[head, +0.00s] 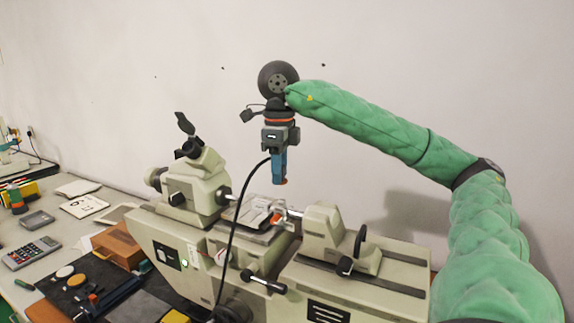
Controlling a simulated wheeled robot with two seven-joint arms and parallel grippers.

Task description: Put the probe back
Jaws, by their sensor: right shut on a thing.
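My right gripper (279,166) hangs at the end of my green-sleeved right arm, pointing down, above the bed of a beige measuring machine (350,280). Its blue fingers are shut on the probe, whose body is mostly hidden by them; only a small orange-red bit shows at the tips. A black cable (233,225) runs from the left of the fingers and curves down past the machine's front. The gripper is clear of the machine, with a gap below the tips. My left gripper is out of view.
The machine carries an eyepiece head (200,180) on the left and a tailstock (325,230) on the right, with metal parts between. On the left bench are a calculator (32,252), a brown wooden box (118,246) and a dark mat with small items. A bare wall stands behind.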

